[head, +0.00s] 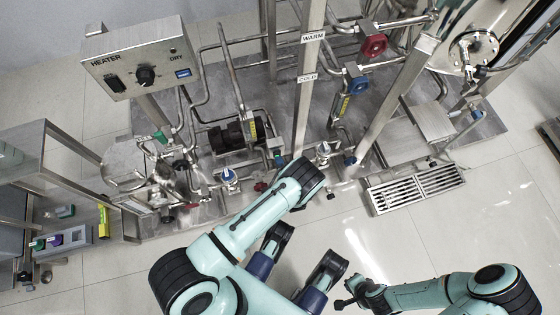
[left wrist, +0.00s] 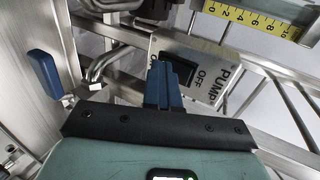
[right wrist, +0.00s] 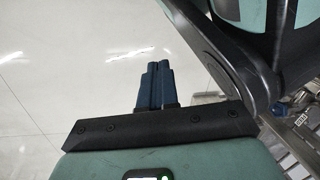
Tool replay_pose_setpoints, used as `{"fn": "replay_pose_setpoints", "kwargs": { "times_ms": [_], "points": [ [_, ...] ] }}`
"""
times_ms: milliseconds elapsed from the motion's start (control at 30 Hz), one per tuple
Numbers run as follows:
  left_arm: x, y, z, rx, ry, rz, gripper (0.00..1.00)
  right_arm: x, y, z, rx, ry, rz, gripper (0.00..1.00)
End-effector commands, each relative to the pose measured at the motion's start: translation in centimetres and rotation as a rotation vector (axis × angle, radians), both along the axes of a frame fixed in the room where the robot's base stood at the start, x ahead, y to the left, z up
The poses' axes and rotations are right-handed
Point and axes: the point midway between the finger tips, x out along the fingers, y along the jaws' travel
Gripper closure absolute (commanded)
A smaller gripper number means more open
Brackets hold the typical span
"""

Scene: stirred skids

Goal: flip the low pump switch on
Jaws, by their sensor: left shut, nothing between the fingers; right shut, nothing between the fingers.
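The pump switch (left wrist: 184,70) is a black rocker on a grey metal box (left wrist: 212,60) marked ON, OFF and PUMP in the left wrist view. My left gripper (left wrist: 161,68) is shut and empty, its blue fingertips at the ON end of the rocker and covering part of it. I cannot tell whether they touch it, or which side of the rocker is pressed in. I cannot make out the pump box in the head view. My right gripper (right wrist: 156,68) is shut and empty over open floor in the right wrist view.
A blue valve handle (left wrist: 43,74) and bent pipe stand left of the switch box. A yellow scale (left wrist: 262,22) and metal rails lie beyond it. In the head view, a heater panel (head: 142,62) is at upper left and a floor drain (head: 415,188) at right.

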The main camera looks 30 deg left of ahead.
Motion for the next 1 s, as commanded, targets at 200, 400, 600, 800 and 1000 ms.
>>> {"fn": "replay_pose_setpoints", "kwargs": {
  "times_ms": [200, 400, 600, 800, 1000],
  "points": [
    [0.0, 0.2, 1.3, 0.004, -0.003, 0.002, 1.00, -0.1, 0.0, 1.1, 0.000, -0.003, -0.001, 1.00],
    [0.1, 0.2, 1.7, 0.004, -0.004, 0.002, 1.00, -0.1, 0.0, 1.3, 0.000, -0.004, -0.001, 1.00],
    [0.1, 0.2, 1.6, 0.004, -0.003, 0.002, 1.00, -0.1, 0.0, 1.3, 0.000, -0.004, -0.001, 1.00],
    [0.1, 0.2, 1.6, 0.003, -0.003, 0.002, 1.00, 1.3, 0.2, 1.6, -0.003, -0.046, 0.003, 1.00],
    [0.6, -1.1, 1.6, 0.001, -0.003, 0.003, 1.00, 2.4, 0.3, 1.5, -0.004, -0.079, 0.007, 1.00]
  ]
}}
